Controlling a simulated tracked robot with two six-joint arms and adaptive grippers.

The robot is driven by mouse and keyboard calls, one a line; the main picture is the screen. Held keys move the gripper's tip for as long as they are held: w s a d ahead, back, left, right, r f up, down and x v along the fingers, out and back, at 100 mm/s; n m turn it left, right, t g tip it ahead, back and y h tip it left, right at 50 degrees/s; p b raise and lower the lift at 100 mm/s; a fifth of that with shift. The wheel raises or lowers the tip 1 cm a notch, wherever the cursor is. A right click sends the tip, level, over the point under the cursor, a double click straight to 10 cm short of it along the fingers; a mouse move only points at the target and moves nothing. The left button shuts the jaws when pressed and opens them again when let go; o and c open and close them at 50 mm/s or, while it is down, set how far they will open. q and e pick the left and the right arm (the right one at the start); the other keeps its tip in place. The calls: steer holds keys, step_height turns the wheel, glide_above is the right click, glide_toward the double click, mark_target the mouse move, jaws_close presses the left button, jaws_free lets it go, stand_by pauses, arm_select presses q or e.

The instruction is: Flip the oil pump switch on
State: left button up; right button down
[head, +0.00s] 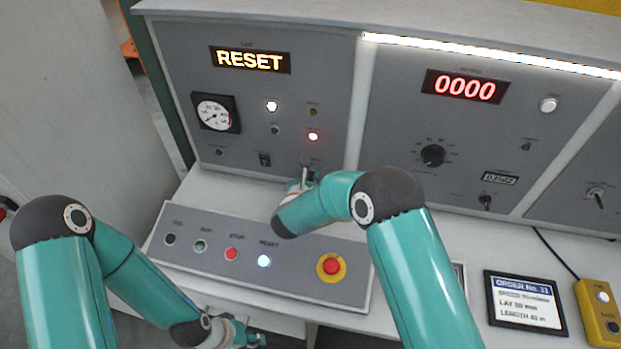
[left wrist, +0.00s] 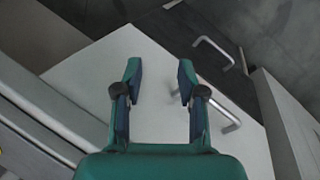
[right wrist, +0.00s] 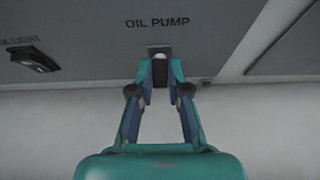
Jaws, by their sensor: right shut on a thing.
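The oil pump switch (right wrist: 159,70) sits on the lower edge of the left grey panel, under the printed OIL PUMP label (right wrist: 157,22). In the right wrist view my right gripper (right wrist: 161,82) has its two fingertips closed on the dark switch lever, one on each side. The fingers hide part of the lever, so I cannot tell its position. In the head view my right gripper (head: 304,183) is at the panel's lower edge, and its arm partly covers the area.
A RESET display (head: 250,60), a gauge (head: 215,113) and a work light switch (right wrist: 33,59) are on the same panel. A button box (head: 190,262) with a red emergency stop (head: 331,267) lies below my right forearm. Cabinet handles (left wrist: 213,52) are near my left gripper.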

steer(key=shift+w+d+r+g+y, duration=0.1)
steer(key=shift+r+g+y, duration=0.3)
steer(key=shift+g, duration=0.8)
steer(key=shift+w+r+g+y, duration=0.1)
steer(key=shift+r+g+y, duration=0.1)
steer(key=shift+g, duration=0.45)
steer(key=shift+w+r+g+y, duration=0.1)
steer(key=shift+r+g+y, duration=0.1)
steer(key=shift+g, duration=0.45)
steer(key=c, duration=1.1)
jaws_free()
steer(key=v, duration=1.2)
